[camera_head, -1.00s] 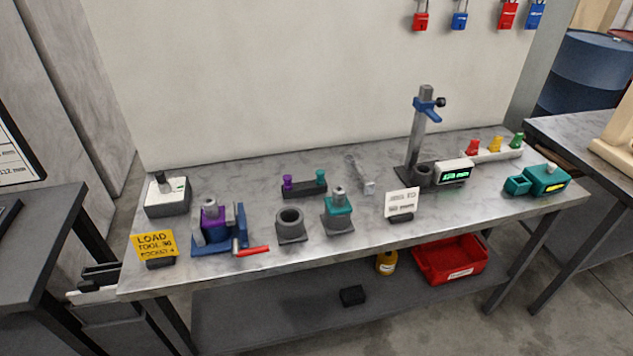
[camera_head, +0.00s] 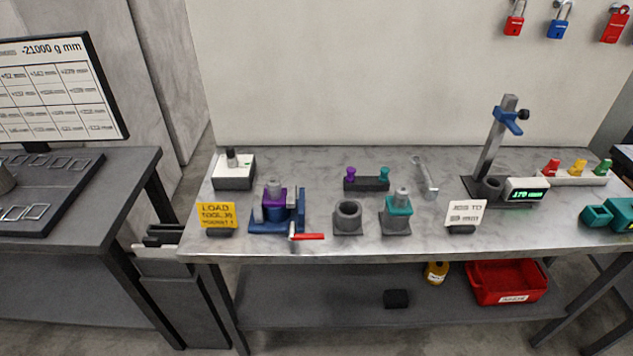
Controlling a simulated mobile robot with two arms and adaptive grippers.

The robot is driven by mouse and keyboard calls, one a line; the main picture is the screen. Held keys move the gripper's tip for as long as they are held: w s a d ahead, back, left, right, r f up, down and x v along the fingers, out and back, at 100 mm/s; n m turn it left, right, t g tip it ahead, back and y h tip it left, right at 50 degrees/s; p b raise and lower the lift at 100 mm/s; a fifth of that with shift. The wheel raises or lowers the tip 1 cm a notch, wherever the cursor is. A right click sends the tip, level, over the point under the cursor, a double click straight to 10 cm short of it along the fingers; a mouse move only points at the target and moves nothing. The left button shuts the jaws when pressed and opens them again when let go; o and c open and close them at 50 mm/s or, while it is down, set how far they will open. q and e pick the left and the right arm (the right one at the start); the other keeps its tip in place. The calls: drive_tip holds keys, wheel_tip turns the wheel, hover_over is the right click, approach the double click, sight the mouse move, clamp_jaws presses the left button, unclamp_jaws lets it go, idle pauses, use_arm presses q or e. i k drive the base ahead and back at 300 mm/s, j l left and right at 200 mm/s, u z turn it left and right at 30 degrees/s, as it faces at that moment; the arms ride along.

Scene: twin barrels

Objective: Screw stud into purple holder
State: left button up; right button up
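The purple holder (camera_head: 274,197) stands upright in a blue vise (camera_head: 289,222) with a red handle, at the left part of the workbench. Two small studs stand in a dark block behind: a purple-topped stud (camera_head: 350,173) on the left and a teal-topped stud (camera_head: 384,174) on the right. A teal holder (camera_head: 398,207) sits in a grey stand to the right of the vise. An empty grey round socket (camera_head: 348,215) stands between them. Neither of my grippers is in view.
A grey box with a black knob (camera_head: 234,171) and a yellow sign (camera_head: 217,216) stand at the bench's left end. A wrench (camera_head: 425,178), a white sign (camera_head: 466,214) and a measuring stand (camera_head: 492,150) are to the right. A red bin (camera_head: 507,284) sits on the lower shelf.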

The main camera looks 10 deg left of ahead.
sight(274, 196)
drive_tip(key=i+l+u, duration=0.1)
drive_tip(key=l, duration=0.25)
drive_tip(key=i+l, duration=0.25)
drive_tip(key=i+l+u, duration=0.15)
drive_tip(key=l, duration=0.3)
drive_tip(key=i+l, duration=0.15)
drive_tip(key=l, duration=0.2)
drive_tip(key=u, duration=0.05)
